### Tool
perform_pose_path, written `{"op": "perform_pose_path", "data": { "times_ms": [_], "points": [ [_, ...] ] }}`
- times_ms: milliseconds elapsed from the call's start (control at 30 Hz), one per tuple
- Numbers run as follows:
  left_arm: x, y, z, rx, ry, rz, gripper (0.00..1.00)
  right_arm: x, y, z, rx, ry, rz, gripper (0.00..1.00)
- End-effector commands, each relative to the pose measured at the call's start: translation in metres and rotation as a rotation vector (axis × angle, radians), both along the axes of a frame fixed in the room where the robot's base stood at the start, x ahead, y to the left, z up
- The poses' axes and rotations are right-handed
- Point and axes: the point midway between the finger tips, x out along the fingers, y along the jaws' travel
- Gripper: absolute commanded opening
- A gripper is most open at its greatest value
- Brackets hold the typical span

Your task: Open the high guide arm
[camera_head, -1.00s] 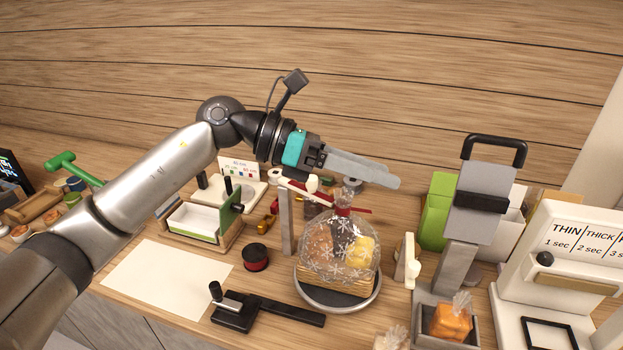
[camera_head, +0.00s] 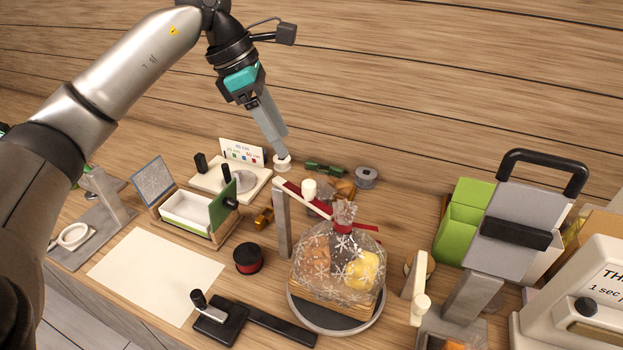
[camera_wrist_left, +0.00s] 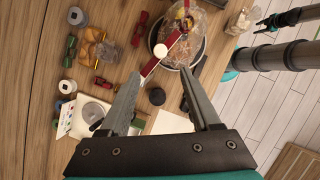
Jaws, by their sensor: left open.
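The bar and knob (camera_wrist_left: 161,50) also show in the left wrist view, ahead of the fingertips. My left gripper (camera_head: 281,155) is open and empty, pointing down, behind and above the post.
A red ribbon (camera_head: 365,226) lies by the bar and bag neck. A green-sided box (camera_head: 222,209), a black-red reel (camera_head: 248,259) and a black-handled lever (camera_head: 212,318) are nearby. White paper (camera_head: 155,275) lies at left.

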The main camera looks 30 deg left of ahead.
Motion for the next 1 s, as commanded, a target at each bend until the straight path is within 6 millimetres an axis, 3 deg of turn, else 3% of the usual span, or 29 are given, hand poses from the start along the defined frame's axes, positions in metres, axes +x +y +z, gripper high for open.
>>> {"op": "perform_pose_path", "data": {
  "times_ms": [167,500,700,1000],
  "points": [
    [0.006,-0.014,-0.037,-0.001,0.007,-0.003,0.64,-0.008,0.0,0.006,-0.001,0.013,0.001,0.5],
    [0.018,-0.037,-0.098,-0.002,0.004,-0.002,0.64,0.01,0.001,0.019,0.003,-0.017,0.001,0.5],
    [0.023,-0.043,-0.115,-0.001,0.001,-0.003,0.64,0.01,0.001,0.021,0.003,-0.018,0.002,0.5],
    [0.023,-0.043,-0.119,0.0,0.0,-0.001,0.64,0.008,0.001,0.021,0.002,-0.015,0.002,0.5]
  ]
}}
